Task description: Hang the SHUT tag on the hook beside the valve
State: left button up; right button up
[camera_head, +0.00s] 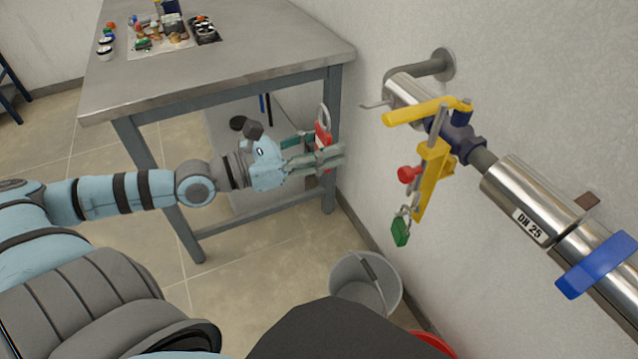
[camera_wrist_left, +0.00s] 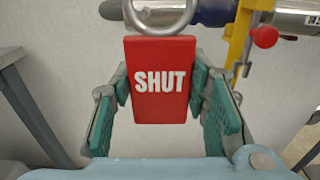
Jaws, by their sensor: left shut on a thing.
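The red SHUT tag (camera_wrist_left: 161,88) is upright between the fingers of my left gripper (camera_wrist_left: 160,105) in the left wrist view, its lettering facing the camera. A metal ring (camera_wrist_left: 160,15) tops it. In the head view my left gripper (camera_head: 318,154) is shut on the tag (camera_head: 323,134), in front of the table's right leg and left of the valve. The hook (camera_head: 374,105) is a thin metal prong left of the pipe. The valve (camera_head: 458,132) has a yellow handle (camera_head: 418,112). Tag and hook are apart. My right gripper is not in view.
A yellow lockout bracket (camera_head: 432,178) with a red knob (camera_head: 407,174) and a green padlock (camera_head: 401,229) hangs below the valve. A steel table (camera_head: 230,62) holds small parts at its far end. A grey bucket (camera_head: 352,284) stands on the floor by the wall.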

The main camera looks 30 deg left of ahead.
pick_arm(q)
jog(key=shift+w+a+f+y+b, duration=0.15)
jog(key=shift+w+a+f+b, duration=0.2)
jog(key=shift+w+f, duration=0.2)
jog(key=shift+w+a+f+y+b, duration=0.2)
jog(key=shift+w+a+f, duration=0.2)
jog(key=shift+w, duration=0.2)
jog(key=shift+r, duration=0.35)
jog(key=shift+w+d+t, duration=0.15)
jog(key=shift+d+t, duration=0.05)
jog(key=shift+t, duration=0.1)
jog(key=f+b+x, duration=0.2)
jog(key=b+x, duration=0.1)
jog(key=x, duration=0.6)
jog(key=shift+d, duration=0.2)
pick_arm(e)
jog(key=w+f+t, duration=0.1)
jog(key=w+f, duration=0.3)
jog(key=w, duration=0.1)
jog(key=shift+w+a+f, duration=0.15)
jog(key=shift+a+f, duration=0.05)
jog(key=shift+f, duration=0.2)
